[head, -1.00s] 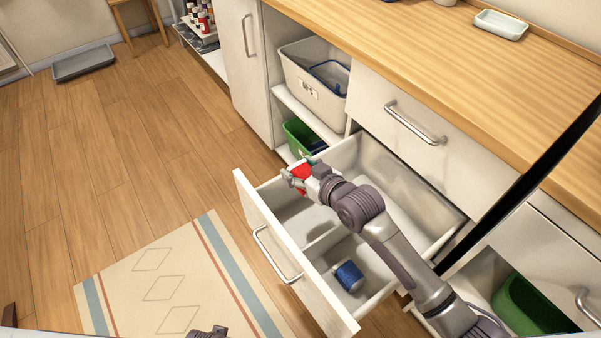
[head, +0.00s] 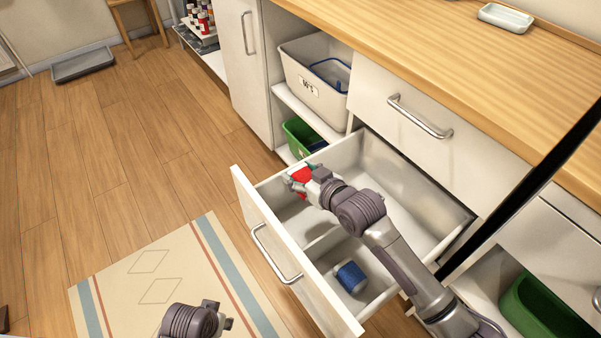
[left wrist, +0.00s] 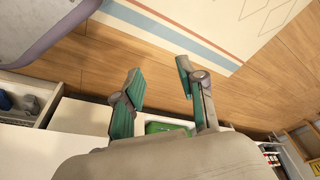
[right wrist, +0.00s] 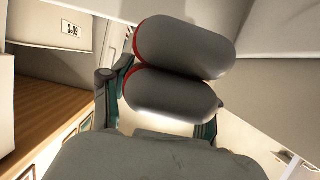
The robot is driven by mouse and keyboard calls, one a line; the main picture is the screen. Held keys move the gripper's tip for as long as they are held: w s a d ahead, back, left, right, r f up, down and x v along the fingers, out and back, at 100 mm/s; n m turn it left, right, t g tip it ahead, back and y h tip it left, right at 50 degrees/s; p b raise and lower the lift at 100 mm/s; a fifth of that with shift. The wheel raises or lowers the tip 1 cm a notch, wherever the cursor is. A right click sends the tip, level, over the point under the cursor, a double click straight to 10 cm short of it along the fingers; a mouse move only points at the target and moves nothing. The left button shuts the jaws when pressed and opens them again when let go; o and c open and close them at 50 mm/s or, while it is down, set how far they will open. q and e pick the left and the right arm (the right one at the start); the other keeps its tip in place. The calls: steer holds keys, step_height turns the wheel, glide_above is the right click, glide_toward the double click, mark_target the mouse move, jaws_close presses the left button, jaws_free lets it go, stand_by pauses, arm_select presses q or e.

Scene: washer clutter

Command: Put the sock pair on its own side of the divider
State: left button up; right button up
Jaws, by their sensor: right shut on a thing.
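The sock pair (head: 301,176) looks red in the head view. In the right wrist view it shows as two rounded grey rolls with red edges (right wrist: 180,60). My right gripper (head: 299,184) is shut on it, over the far-left compartment of the open drawer (head: 262,222). The drawer's divider (head: 322,242) runs between that compartment and the near-right one, partly hidden by my right arm. A blue roll with a pale end (head: 350,277) lies in the near-right compartment. My left gripper (head: 225,315) is open and empty above the rug; its spread fingers show in the left wrist view (left wrist: 158,95).
A cream bin (head: 310,85) and a green bin (head: 303,137) stand on shelves behind the drawer. Another green bin (head: 540,310) is at lower right. The floor at left is clear beside the rug (head: 180,275).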

step_height(320, 180, down, 2)
steer(key=shift+f+b, duration=0.15)
steer(key=shift+b, duration=0.65)
arm_select(q)
steer(key=w+v, duration=0.1)
steer(key=v, duration=0.6)
steer(key=shift+w+r, duration=0.3)
steer(key=shift+w, duration=0.05)
arm_select(e)
steer(key=shift+f, duration=0.4)
steer(key=o, duration=1.3)
steer(key=shift+o, duration=0.2)
arm_select(q)
steer(key=shift+f, duration=0.1)
arm_select(e)
steer(key=v, duration=1.2)
